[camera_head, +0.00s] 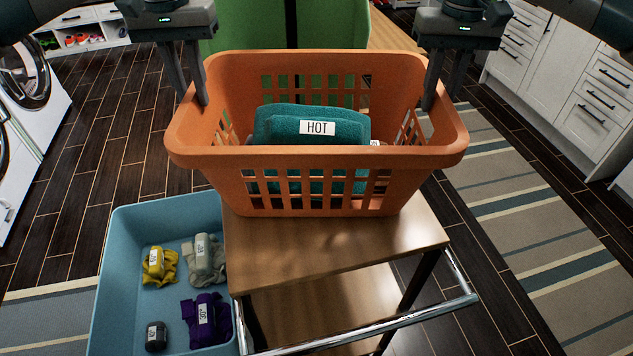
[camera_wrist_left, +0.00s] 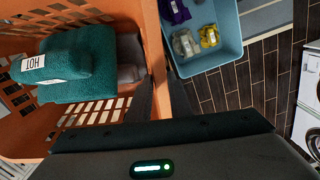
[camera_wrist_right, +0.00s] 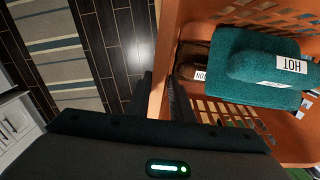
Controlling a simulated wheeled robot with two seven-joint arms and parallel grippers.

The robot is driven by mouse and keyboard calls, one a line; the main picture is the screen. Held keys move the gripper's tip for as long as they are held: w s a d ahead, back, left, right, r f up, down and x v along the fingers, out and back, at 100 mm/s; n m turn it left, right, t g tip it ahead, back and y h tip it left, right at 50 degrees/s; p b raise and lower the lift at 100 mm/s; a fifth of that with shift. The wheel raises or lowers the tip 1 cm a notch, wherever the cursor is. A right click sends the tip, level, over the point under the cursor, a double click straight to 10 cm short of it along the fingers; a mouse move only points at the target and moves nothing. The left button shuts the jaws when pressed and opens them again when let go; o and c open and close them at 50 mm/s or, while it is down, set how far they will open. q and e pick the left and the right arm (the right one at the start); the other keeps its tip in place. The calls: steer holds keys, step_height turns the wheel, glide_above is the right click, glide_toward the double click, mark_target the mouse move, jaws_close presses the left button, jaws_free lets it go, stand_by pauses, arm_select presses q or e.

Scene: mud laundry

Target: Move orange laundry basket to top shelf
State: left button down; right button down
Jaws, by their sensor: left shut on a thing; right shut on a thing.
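The orange laundry basket (camera_head: 313,155) is upright at the top of a wooden cart, over its top shelf (camera_head: 330,242). I cannot tell whether its base touches the wood. Folded teal towels (camera_head: 345,126) with a "HOT" label lie inside. My left gripper (camera_head: 200,98) is shut on the basket's left rim, and the rim shows between its fingers in the left wrist view (camera_wrist_left: 160,75). My right gripper (camera_head: 429,102) is shut on the right rim, also seen in the right wrist view (camera_wrist_right: 160,80). A brown item (camera_wrist_right: 192,62) lies beside the towels.
A blue bin (camera_head: 115,265) with several labelled clothes stands left of the cart. A chrome handle (camera_head: 370,327) runs along the cart's near side. A lower wooden shelf (camera_head: 325,310) shows below. White washers (camera_head: 30,105) stand left, white cabinets (camera_head: 590,90) right. A striped rug (camera_head: 535,215) lies right.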

arm_select(q)
steer(key=shift+a+f, duration=0.15)
steer(key=shift+f, duration=0.1)
arm_select(e)
steer(key=shift+d+f, duration=0.2)
steer(key=shift+f, duration=0.1)
arm_select(q)
steer(key=c, duration=1.7)
jaws_free()
arm_select(e)
steer(key=c, duration=1.7)
jaws_free()
arm_select(q)
steer(key=shift+o, duration=0.4)
steer(key=shift+s+r, duration=0.1)
arm_select(e)
steer(key=shift+o, duration=0.7)
steer(key=shift+s+a+r, duration=0.1)
steer(key=shift+r, duration=0.05)
arm_select(q)
steer(key=shift+r, duration=0.1)
steer(key=shift+r, duration=0.2)
step_height(320, 180, up, 11)
steer(key=shift+r, duration=0.2)
arm_select(e)
steer(key=shift+r, duration=0.1)
step_height(320, 180, up, 12)
